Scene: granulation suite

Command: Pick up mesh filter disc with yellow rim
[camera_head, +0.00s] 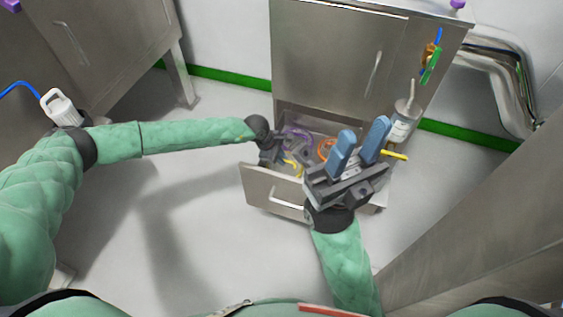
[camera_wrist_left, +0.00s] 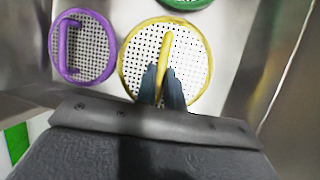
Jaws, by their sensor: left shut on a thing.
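The mesh filter disc with yellow rim (camera_wrist_left: 200,62) lies in the open drawer in the left wrist view, a white perforated disc with a yellow handle bar across it. A small yellow part of it (camera_head: 291,165) shows in the head view; the rest is hidden by my grippers and the drawer front. My left gripper (camera_wrist_left: 164,80) is shut on the disc's yellow handle; in the head view it reaches down into the drawer (camera_head: 283,163). My right gripper (camera_head: 363,138), with blue fingers apart, is open and empty above the drawer's right side.
A purple-rimmed disc (camera_wrist_left: 83,45) lies left of the yellow one, and a green-rimmed disc (camera_wrist_left: 187,3) beyond it. An orange ring (camera_head: 325,149) shows in the drawer. The drawer front (camera_head: 262,192) stands pulled out below the steel cabinet (camera_head: 330,60). Floor at left is clear.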

